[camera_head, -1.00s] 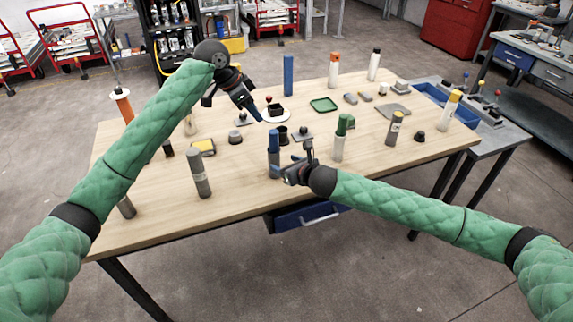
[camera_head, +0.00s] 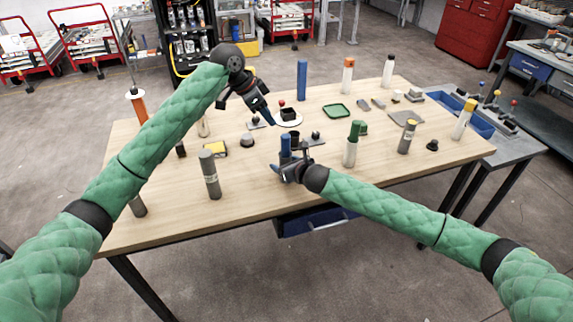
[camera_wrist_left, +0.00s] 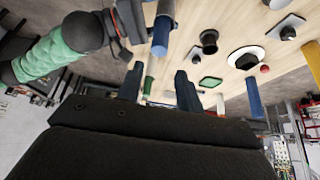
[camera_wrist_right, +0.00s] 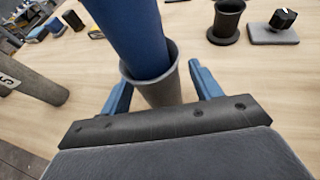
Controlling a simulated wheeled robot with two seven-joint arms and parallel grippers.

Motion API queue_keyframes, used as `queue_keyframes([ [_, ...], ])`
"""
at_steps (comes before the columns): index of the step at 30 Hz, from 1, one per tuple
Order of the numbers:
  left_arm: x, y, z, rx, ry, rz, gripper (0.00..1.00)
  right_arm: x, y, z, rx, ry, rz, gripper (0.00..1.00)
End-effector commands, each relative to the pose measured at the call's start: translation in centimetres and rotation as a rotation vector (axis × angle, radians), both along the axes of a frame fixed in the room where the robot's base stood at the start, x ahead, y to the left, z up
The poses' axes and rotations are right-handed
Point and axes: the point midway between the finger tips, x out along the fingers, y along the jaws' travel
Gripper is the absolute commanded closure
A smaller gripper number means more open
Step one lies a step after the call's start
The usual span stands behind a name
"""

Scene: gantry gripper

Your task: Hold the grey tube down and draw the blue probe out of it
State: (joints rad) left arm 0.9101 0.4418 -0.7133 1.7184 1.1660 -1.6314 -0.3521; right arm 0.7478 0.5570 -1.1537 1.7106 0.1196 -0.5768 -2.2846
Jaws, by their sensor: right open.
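The blue probe (camera_head: 286,143) stands upright in the grey tube near the table's front middle. The right wrist view shows the probe (camera_wrist_right: 133,28) entering the open top of the grey tube (camera_wrist_right: 156,91). My right gripper (camera_head: 287,170) is open, with its blue fingers either side of the tube; the tube's lower part is hidden behind the gripper body. My left gripper (camera_head: 250,113) is open and empty, above and behind the tube. In the left wrist view the probe (camera_wrist_left: 161,32) appears beyond the left fingers (camera_wrist_left: 160,82), apart from them.
A grey cylinder (camera_head: 210,175) stands left of the tube, and a white cylinder with green top (camera_head: 351,150) stands to its right. A black cup (camera_wrist_right: 228,15) and a small black knob on a plate (camera_wrist_right: 275,30) are close behind. A tall blue cylinder (camera_head: 302,80) stands farther back.

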Motion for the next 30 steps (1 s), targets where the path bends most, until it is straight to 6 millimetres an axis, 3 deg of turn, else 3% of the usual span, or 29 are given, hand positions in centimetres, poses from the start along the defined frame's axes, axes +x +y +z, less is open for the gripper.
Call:
queue_keyframes([
  [2,0.0,0.0,0.0,0.000,0.000,0.000,0.64,0.0,0.0,0.0,0.000,0.000,0.000,0.39],
  [9,0.0,0.0,0.0,0.000,0.000,0.000,0.64,0.0,0.0,0.0,0.000,0.000,0.000,0.85],
  [10,0.0,0.0,0.0,0.000,0.000,0.000,0.64,0.0,0.0,0.0,0.000,0.000,0.000,0.85],
  [13,0.0,-0.1,0.0,0.003,0.001,-0.002,0.46,0.0,0.0,0.0,0.000,0.000,0.000,0.85],
  [30,0.7,-5.2,0.0,0.281,0.073,-0.128,0.46,0.0,0.0,0.0,0.000,0.000,0.000,0.85],
])
